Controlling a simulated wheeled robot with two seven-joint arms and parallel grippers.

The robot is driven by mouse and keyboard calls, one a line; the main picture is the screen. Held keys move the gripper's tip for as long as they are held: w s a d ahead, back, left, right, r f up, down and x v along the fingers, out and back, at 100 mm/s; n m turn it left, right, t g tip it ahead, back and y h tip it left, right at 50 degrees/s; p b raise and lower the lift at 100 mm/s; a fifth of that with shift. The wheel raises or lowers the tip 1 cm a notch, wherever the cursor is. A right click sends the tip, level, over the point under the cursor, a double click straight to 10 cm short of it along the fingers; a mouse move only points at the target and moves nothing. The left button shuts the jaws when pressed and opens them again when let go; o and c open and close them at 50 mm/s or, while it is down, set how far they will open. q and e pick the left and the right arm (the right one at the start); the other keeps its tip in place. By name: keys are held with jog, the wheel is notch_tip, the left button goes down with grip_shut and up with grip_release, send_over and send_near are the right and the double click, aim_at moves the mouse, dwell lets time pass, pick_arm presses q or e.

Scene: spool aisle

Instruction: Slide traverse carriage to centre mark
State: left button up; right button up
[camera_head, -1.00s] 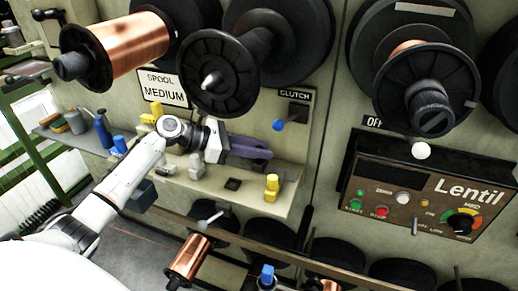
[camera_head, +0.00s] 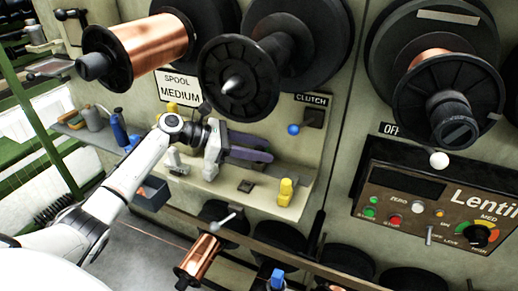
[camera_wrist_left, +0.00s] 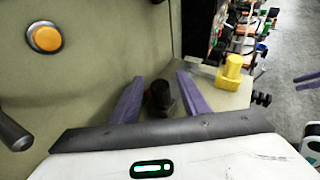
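My left gripper (camera_head: 250,148) reaches in from the left across a pale ledge (camera_head: 205,198) on the machine panel. Its purple fingers point right. In the left wrist view the fingers (camera_wrist_left: 158,98) stand apart, with a dark rounded part (camera_wrist_left: 158,93) in the space between them; I cannot tell whether they touch it. A pale grey block (camera_head: 177,160) is on the ledge left of the gripper. A dark square (camera_head: 246,186) lies on the ledge below the fingers. I cannot tell for certain which part is the traverse carriage or the centre mark.
A yellow block (camera_head: 286,191) stands at the ledge's right end. The black-flanged spool (camera_head: 238,78) hangs close above my left gripper. A blue-knobbed clutch lever (camera_head: 295,128) is to its right. A control box (camera_head: 430,205) is further right. A copper spool (camera_head: 198,258) sits below.

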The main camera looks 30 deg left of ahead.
pick_arm(q)
jog(key=shift+a, duration=0.1)
jog(key=v, duration=1)
jog(key=shift+s, duration=0.15)
